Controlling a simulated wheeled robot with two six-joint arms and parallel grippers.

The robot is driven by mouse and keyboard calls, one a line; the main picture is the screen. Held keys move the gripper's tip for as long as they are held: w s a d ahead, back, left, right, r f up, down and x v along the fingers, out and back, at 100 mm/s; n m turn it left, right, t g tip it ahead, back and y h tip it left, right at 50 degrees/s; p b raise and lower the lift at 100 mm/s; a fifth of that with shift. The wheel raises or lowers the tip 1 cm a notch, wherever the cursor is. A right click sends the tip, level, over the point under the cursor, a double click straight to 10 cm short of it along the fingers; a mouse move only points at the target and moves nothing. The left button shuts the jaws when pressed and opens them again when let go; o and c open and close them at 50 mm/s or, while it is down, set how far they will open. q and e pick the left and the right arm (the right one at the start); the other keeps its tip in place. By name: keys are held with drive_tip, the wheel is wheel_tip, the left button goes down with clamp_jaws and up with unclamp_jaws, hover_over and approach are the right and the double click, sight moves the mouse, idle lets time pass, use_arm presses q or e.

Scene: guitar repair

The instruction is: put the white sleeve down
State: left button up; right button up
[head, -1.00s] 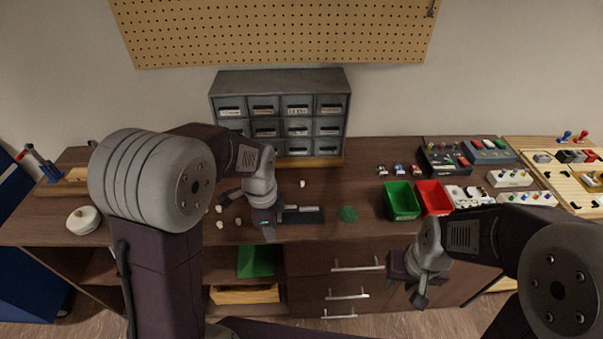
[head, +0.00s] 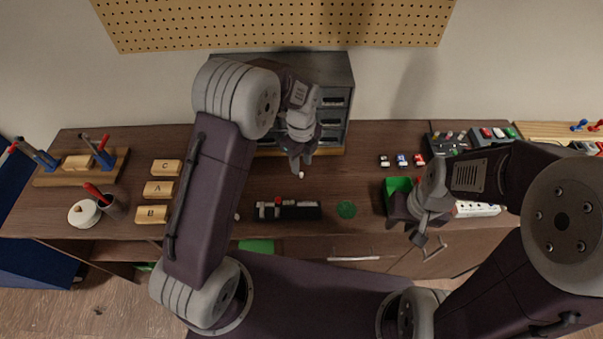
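A small white piece (head: 301,175), which may be the white sleeve, shows at the tabletop just below my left gripper (head: 299,164). I cannot tell whether the fingers touch it. The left gripper points down in front of the drawer cabinet, and whether its fingers are open or shut is too small to tell. Another small white piece (head: 237,216) is partly hidden by my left arm. My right gripper (head: 418,238) hangs near the table's front edge, in front of the green bin (head: 398,184). Its finger opening is unclear.
A dark holder with red and grey parts (head: 288,211) and a green disc (head: 346,209) are on the table (head: 345,175). The drawer cabinet (head: 337,118) stands behind. Wooden blocks lettered C (head: 166,166), A (head: 158,189) and B (head: 152,214) lie left. Small coloured parts (head: 402,160) lie right.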

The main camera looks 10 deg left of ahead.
sight(302, 174)
use_arm(q)
drive_tip(key=shift+w+f, duration=0.6)
drive_tip(key=shift+f, duration=0.1)
drive_tip(key=f, duration=0.3)
drive_tip(key=shift+s+a+f+p, duration=0.1)
drive_tip(key=shift+s+f+p, duration=0.25)
drive_tip(key=shift+s+f, duration=0.05)
drive_tip(key=shift+f, duration=0.3)
drive_tip(key=shift+w+f, duration=0.15)
drive_tip(key=shift+w, duration=0.1)
drive_tip(key=shift+s, duration=0.15)
clamp_jaws()
